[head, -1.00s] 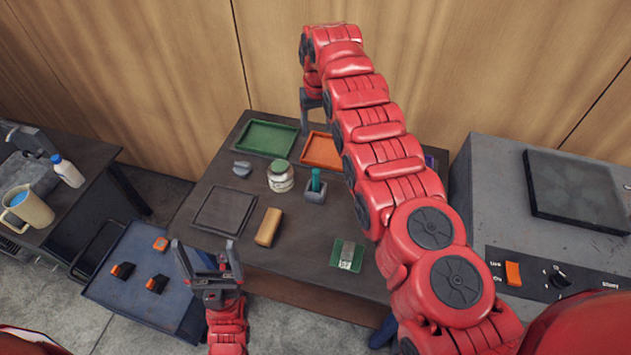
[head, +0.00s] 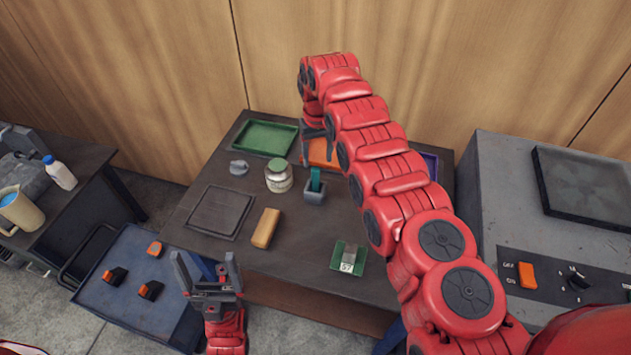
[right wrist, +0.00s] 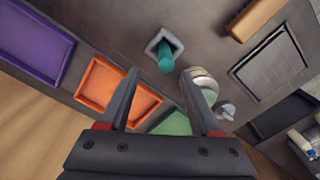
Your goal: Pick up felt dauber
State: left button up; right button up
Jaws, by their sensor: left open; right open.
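The felt dauber appears to be the teal stick (head: 315,180) standing upright in a small grey square holder (head: 314,197) on the dark table. In the right wrist view the teal dauber (right wrist: 166,60) shows end-on in its holder (right wrist: 153,45), ahead of and between the fingertips. My right gripper (right wrist: 160,78) is open and empty. In the head view my right gripper (head: 318,132) is behind the dauber, over the orange tray, partly hidden by its arm. My left gripper (head: 205,265) is open and empty near the table's front left edge.
A lidded jar (head: 279,176) stands close left of the holder. The orange tray (head: 318,154), green tray (head: 266,137) and purple tray (right wrist: 33,42) lie at the back. A tan block (head: 265,228) and a green card (head: 347,258) lie in front.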

aim_at(316, 169)
jog(key=shift+a+f+p, duration=0.1)
jog(key=shift+f+p, duration=0.25)
jog(key=shift+f, duration=0.1)
jog(key=shift+s+a+f+p, duration=0.15)
jog(key=shift+s+f+p, duration=0.1)
jog(key=shift+f+p, duration=0.3)
jog(key=shift+s+f+p, duration=0.25)
jog(key=shift+f+p, duration=0.25)
jog(key=shift+p, duration=0.1)
jog(key=shift+a+f+b, duration=0.1)
jog(key=shift+f+b, duration=0.3)
jog(key=shift+f, duration=0.6)
jog(key=shift+w+f, duration=0.15)
jog(key=shift+f, duration=0.15)
jog(key=shift+c, duration=0.2)
grip_shut()
